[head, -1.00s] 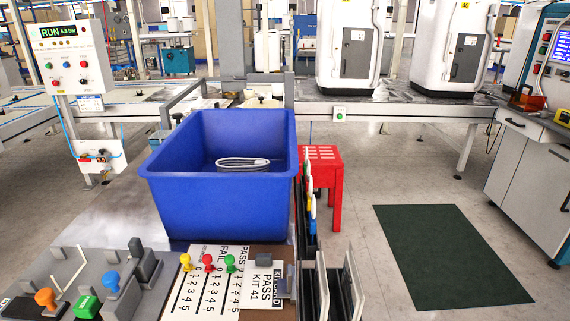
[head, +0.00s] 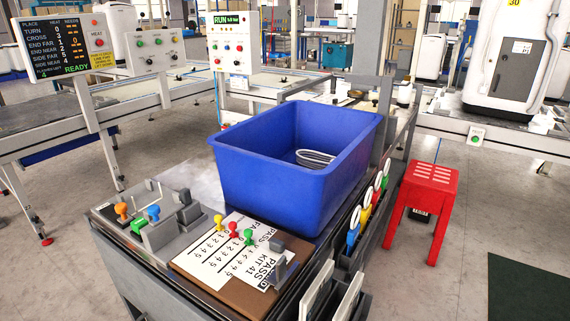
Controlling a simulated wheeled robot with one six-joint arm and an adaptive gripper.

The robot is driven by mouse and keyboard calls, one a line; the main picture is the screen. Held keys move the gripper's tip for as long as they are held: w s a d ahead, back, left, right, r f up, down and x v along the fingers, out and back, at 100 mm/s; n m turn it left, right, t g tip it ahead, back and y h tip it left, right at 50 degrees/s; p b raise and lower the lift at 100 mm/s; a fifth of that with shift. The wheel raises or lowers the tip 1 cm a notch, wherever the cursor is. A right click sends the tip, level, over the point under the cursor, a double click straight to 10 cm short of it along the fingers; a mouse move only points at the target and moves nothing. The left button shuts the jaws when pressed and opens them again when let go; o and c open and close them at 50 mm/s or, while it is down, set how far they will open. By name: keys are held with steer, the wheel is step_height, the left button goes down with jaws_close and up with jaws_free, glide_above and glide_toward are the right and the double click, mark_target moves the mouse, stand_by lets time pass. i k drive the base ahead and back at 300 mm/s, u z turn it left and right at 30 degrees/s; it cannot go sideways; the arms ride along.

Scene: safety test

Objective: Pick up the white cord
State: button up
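The white cord (head: 315,158) lies coiled inside the blue bin (head: 262,168), toward its far right side. Its lower part is partly hidden by the bin's near wall. The bin stands open-topped on the workbench. My gripper is not in the head view.
A board with coloured pegs (head: 233,229) and a grey fixture with coloured stamps (head: 155,225) sit in front of the bin. A red stool (head: 432,186) stands right of the bench. A READY display (head: 50,45) is at the upper left. Open floor and a dark mat (head: 525,287) lie at right.

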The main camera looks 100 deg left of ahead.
mark_target(303, 159)
steer(key=u, duration=3.25)
steer(key=i, duration=0.5)
steer(key=k, duration=0.35)
steer(key=z, duration=1.35)
steer(key=i, duration=2)
steer(key=u, duration=1)
